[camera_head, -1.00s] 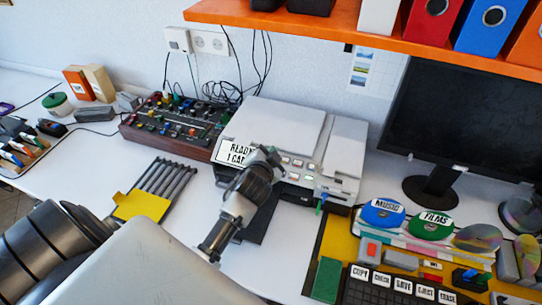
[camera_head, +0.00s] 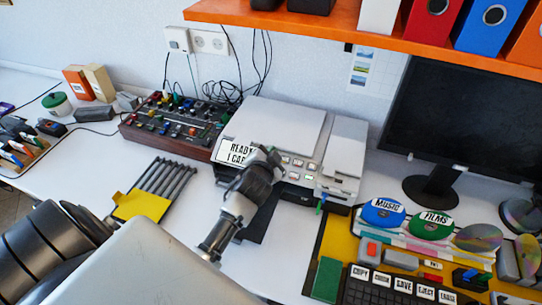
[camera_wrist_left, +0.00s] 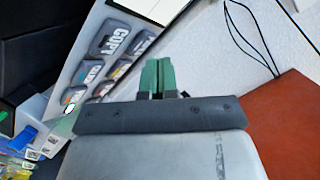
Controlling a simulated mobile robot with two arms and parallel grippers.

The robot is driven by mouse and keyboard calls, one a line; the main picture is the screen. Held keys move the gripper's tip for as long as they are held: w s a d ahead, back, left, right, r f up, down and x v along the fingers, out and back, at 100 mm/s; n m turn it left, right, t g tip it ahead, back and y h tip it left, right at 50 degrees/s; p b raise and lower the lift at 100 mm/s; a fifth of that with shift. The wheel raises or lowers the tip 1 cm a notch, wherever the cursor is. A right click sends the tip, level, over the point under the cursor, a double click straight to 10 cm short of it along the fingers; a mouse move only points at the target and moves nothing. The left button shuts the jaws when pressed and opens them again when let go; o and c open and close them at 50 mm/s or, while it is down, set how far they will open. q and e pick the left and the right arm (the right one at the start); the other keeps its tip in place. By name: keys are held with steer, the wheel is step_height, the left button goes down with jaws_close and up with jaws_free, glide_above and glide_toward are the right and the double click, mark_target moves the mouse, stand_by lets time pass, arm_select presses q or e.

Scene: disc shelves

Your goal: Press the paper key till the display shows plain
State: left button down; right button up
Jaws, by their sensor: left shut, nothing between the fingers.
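The white printer (camera_head: 285,125) stands against the wall. Its display (camera_head: 234,151) reads "READY" with a second line starting "1 CA", partly covered by my left gripper (camera_head: 268,157). Small lit keys (camera_head: 298,162) sit on its front to the right of the gripper; their labels are too small to read there. In the left wrist view a key marked COPY (camera_wrist_left: 114,40) lies left of my shut, empty green fingertips (camera_wrist_left: 156,75), with several other keys (camera_wrist_left: 91,73) below it. I cannot pick out the paper key or tell whether the fingertips touch one. My right gripper is not in view.
A mixer-like box with knobs (camera_head: 175,122) stands left of the printer. A yellow folder (camera_head: 142,204) and grey rack (camera_head: 168,178) lie in front. A monitor (camera_head: 465,120) and labelled discs (camera_head: 383,212) are at right. An orange shelf (camera_head: 350,30) hangs above.

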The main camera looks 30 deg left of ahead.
arm_select(q)
steer(key=shift+w+f, duration=0.15)
steer(key=shift+f, duration=0.05)
steer(key=shift+w+f, duration=0.15)
steer(key=shift+f, duration=0.2)
stand_by(0.7)
steer(key=shift+r, duration=0.1)
steer(key=shift+s+r+p, duration=0.4)
steer(key=shift+r+p, duration=0.25)
steer(key=shift+p, duration=0.05)
steer(key=shift+s+d+r+p, duration=0.1)
steer(key=shift+s+r+p, duration=0.05)
steer(key=shift+r+p, duration=0.35)
steer(key=s+r+p, duration=0.1)
steer(key=p, duration=0.1)
steer(key=s+r+p, duration=0.1)
steer(key=r+p, duration=0.1)
steer(key=shift+d+r, duration=0.15)
steer(key=shift+d, duration=0.05)
